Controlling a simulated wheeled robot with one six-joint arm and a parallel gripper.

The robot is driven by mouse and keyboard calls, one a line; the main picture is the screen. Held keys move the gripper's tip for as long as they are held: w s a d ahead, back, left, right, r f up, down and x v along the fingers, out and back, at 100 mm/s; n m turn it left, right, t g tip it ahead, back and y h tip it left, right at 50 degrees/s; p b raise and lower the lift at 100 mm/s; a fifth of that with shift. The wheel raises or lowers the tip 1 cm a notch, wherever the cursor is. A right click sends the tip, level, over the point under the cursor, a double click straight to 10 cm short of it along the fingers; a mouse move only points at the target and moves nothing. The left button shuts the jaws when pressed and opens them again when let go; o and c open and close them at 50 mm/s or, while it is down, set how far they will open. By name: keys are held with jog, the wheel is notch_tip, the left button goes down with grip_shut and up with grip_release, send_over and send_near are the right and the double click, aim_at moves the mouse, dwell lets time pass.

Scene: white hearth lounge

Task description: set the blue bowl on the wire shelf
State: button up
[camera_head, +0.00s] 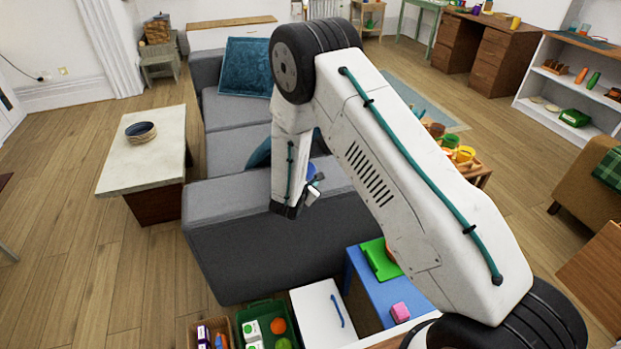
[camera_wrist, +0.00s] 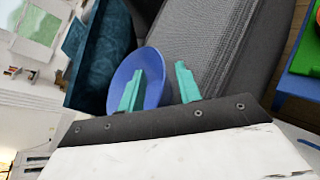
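The blue bowl (camera_wrist: 157,87) sits at my gripper (camera_wrist: 158,88) in the wrist view. I cannot make out a wire shelf in either view.
The grey sofa (camera_head: 240,245) lies under my gripper. A pale-topped table (camera_head: 145,170) with a dark bowl (camera_head: 141,132) stands left. A blue table (camera_head: 370,295) and bins are near the front. A white shelf unit (camera_head: 545,88) stands far right. Open wood floor lies left.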

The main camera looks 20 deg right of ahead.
jog(key=v, duration=1)
jog(key=s+d+r+m+g+h, duration=0.3)
jog(key=d+r+m, duration=0.4)
jog(key=r, duration=0.6)
jog(key=s+d+r+m+g, duration=0.65)
jog(key=s+d+r, duration=0.25)
jog(key=s+r, duration=0.35)
jog(key=s+a+r+m+y, duration=0.2)
jog(key=s+m+y, duration=0.1)
jog(key=s, duration=0.4)
jog(key=s+a+r+m+y, duration=0.3)
jog(key=s+y, duration=0.1)
jog(key=s, duration=0.4)
jog(key=s+a+r+m+y, duration=0.2)
jog(key=s+r+m+y, duration=0.1)
jog(key=s, duration=0.4)
jog(key=shift+s+a+y, duration=0.15)
jog(key=shift+s+y, duration=0.15)
jog(key=shift+s, duration=0.05)
jog(key=shift+s+a, duration=0.2)
jog(key=shift+a, duration=0.1)
jog(key=shift+c, duration=0.3)
